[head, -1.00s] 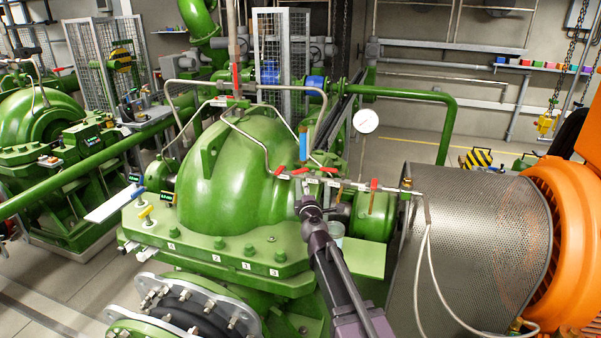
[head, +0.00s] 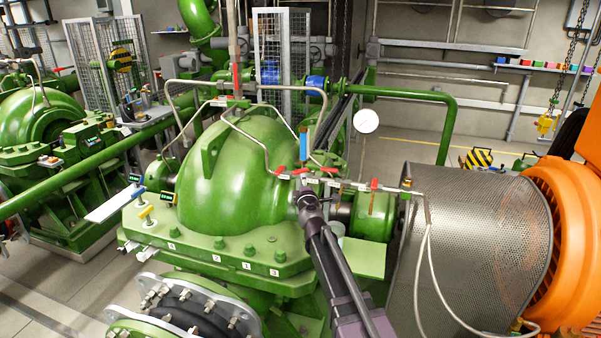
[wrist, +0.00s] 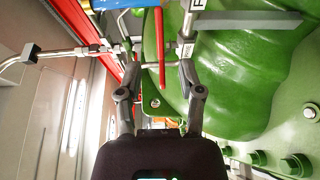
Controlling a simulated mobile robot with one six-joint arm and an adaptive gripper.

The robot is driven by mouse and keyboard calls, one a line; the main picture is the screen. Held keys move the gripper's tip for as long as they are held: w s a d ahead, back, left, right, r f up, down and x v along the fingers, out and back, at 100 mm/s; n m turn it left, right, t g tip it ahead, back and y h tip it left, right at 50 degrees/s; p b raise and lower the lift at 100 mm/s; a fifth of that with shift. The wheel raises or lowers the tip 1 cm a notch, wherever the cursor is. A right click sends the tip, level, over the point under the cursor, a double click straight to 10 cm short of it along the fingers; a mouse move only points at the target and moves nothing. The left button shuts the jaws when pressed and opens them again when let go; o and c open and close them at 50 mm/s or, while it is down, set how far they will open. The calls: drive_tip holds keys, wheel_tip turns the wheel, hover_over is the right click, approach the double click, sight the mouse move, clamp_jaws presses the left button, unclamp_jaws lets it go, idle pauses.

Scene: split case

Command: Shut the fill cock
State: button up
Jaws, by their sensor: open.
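Several small cocks with red levers sit on a thin steel pipe run beside the green pump casing (head: 235,165); their tags are too small to read in the head view. My gripper (head: 306,186) is at the left part of this run, close to the cocks. In the wrist view my gripper (wrist: 160,68) is open, and a red lever (wrist: 161,48) shows between its two fingers, apparently untouched. A white tag (wrist: 197,8) starting with what looks like F is near that lever. I cannot tell for sure which lever belongs to the fill cock.
A blue handle (head: 303,146) stands just above the run; a blue part (wrist: 125,3) shows at the wrist view's top. A round white gauge (head: 366,121) is behind. The perforated guard (head: 470,245) and orange motor (head: 570,235) are to the right. The casing's bolted flange lies below.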

sight(300, 170)
drive_tip(key=w, duration=0.2)
drive_tip(key=w+a, duration=0.1)
drive_tip(key=w, duration=0.5)
drive_tip(key=shift+w+a, duration=0.15)
drive_tip(key=shift+a, duration=0.2)
clamp_jaws()
